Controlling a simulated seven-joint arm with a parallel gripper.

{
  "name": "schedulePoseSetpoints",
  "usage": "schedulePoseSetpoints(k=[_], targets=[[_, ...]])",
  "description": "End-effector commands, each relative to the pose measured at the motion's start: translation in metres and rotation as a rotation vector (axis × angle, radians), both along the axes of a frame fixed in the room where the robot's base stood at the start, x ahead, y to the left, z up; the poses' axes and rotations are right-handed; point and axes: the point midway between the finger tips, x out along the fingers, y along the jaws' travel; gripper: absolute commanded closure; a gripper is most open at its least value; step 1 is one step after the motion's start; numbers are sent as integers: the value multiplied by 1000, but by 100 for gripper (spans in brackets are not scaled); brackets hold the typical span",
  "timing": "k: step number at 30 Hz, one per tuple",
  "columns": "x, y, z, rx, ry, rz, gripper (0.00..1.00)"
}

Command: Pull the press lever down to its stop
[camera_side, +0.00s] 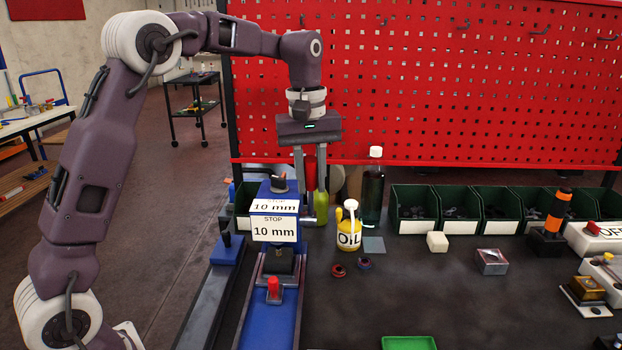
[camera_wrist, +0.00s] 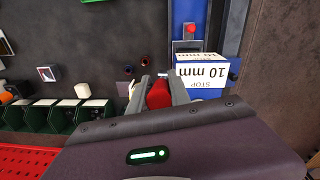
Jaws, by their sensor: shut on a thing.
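The blue press (camera_side: 279,188) stands left of centre in the side view, with white "STOP 10 mm" labels on its front. The press lever's red handle (camera_side: 310,172) is upright at the press's right side. My gripper (camera_side: 311,188) points down from above and is shut on this handle. In the wrist view the red handle (camera_wrist: 159,95) lies between the two fingers of my gripper (camera_wrist: 161,84), beside the labelled press head (camera_wrist: 203,75). The lever's lower part and pivot are mostly hidden by the fingers and press.
An oil can (camera_side: 348,232) and a dark bottle (camera_side: 374,190) stand close right of the press. Green bins (camera_side: 415,226) line the back below a red pegboard (camera_side: 430,80). A white block (camera_side: 437,242) and a metal block (camera_side: 491,262) sit further right.

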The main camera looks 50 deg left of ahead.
Motion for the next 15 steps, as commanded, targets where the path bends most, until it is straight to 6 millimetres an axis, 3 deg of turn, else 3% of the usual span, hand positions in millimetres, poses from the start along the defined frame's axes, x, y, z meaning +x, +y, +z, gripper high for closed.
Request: schedulePoseSetpoints(k=[15], targets=[[-6, -6, -1, 43, -47, -2, 100]])
